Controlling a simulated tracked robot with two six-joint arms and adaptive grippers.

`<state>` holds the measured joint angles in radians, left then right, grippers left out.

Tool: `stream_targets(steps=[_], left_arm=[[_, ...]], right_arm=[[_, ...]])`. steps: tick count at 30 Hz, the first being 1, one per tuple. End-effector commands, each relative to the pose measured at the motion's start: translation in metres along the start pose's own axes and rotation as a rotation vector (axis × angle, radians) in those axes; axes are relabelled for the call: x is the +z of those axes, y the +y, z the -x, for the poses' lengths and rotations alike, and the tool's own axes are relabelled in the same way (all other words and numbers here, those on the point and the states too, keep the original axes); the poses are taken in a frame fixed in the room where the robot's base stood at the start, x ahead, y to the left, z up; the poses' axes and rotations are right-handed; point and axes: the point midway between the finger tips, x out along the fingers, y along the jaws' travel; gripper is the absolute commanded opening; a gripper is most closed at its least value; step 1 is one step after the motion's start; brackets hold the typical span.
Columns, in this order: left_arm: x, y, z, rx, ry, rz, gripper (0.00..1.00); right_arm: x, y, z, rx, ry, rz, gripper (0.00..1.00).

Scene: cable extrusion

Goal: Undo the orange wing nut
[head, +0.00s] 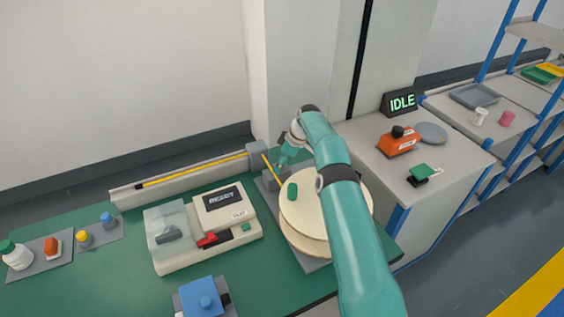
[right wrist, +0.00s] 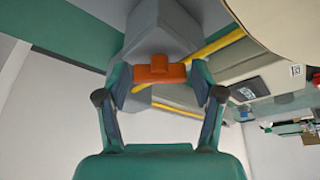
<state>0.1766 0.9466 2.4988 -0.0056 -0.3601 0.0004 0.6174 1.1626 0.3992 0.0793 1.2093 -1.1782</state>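The orange wing nut (right wrist: 160,70) shows in the right wrist view, on the underside of a grey block (right wrist: 160,30). My right gripper (right wrist: 163,82) has its two fingers spread on either side of the nut, with slight gaps and no clear grip. In the head view my right gripper (head: 287,152) is at the grey stand behind the large cream spool (head: 312,212), and the nut is hidden there. My left gripper is in neither view.
A yellow cable (head: 195,171) runs along a grey channel to the stand. A tester reading READY (head: 222,200) sits on the green bench, with a blue block (head: 203,297) in front. A side table holds an IDLE display (head: 402,102) and an orange tool (head: 397,143).

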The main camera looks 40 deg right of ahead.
Motion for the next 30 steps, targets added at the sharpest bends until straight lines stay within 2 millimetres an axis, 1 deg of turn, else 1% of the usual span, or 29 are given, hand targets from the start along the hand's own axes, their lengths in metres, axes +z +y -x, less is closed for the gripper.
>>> stream_targets(steps=[11, 16, 20, 27, 30], left_arm=[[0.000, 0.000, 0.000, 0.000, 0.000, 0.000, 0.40], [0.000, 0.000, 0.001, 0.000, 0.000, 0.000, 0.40], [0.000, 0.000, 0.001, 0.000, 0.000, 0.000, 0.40], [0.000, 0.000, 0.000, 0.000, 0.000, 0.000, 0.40], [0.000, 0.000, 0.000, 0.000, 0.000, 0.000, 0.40]], right_arm=[[0.000, 0.000, 0.001, 0.001, 0.000, 0.000, 0.81], [-0.001, 0.001, 0.012, 0.002, 0.001, -0.001, 0.81], [0.000, 0.001, 0.031, 0.003, 0.001, -0.001, 0.81], [0.000, 0.001, 0.079, 0.003, 0.001, -0.001, 0.81], [0.001, 0.001, 0.096, 0.003, 0.001, -0.001, 0.81]])
